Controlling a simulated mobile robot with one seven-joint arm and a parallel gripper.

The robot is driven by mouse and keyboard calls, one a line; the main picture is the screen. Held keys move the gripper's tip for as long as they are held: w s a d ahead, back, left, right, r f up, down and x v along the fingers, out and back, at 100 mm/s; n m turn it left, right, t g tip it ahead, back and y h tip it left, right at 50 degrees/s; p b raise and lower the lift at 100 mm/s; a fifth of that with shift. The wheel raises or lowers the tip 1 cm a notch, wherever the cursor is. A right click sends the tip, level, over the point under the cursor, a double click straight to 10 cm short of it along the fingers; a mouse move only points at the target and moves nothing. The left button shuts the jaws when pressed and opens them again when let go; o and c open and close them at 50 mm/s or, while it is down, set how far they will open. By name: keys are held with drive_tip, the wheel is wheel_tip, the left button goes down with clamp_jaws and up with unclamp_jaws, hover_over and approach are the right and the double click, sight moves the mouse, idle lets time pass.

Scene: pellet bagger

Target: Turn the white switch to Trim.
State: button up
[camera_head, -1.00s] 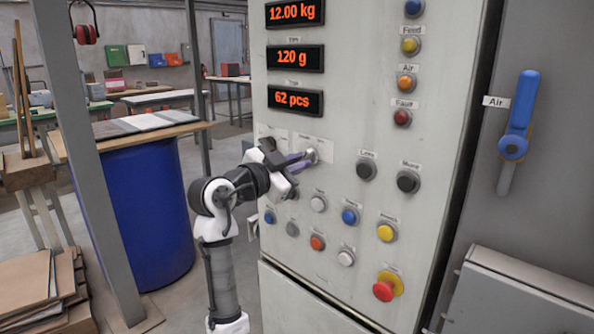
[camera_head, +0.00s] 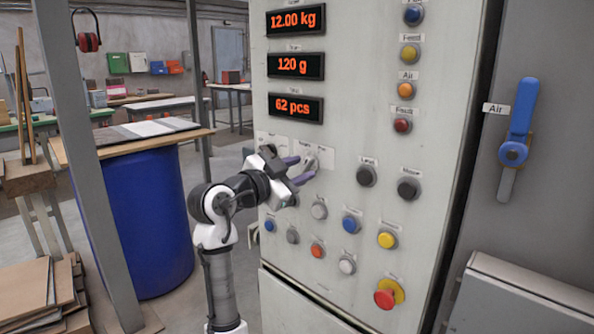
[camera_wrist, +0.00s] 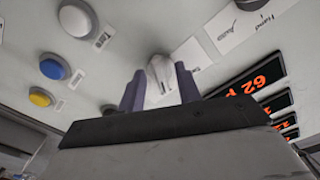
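The white switch (camera_head: 312,160) is a small knob on the grey panel, below the "62 pcs" display. Its labels are too small to read surely in the head view. My gripper (camera_head: 298,170) is in front of it, with its two purple fingers spread apart. In the wrist view, the white switch (camera_wrist: 160,74) shows between the fingertips of my gripper (camera_wrist: 160,88), one finger on each side. I cannot tell whether either finger touches it. A white label beside the switch is partly hidden by a finger.
A second switch (camera_wrist: 250,4) with "Hand" and "Auto" labels is close by in the wrist view. Black knobs (camera_head: 366,175) are to the right. Several push buttons (camera_head: 350,222) and a red emergency stop (camera_head: 385,297) are below. A blue barrel (camera_head: 148,220) stands left of my arm.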

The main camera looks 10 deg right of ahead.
drive_tip(key=b+v, duration=0.2)
drive_tip(key=v, duration=1.2)
drive_tip(key=shift+w, duration=0.1)
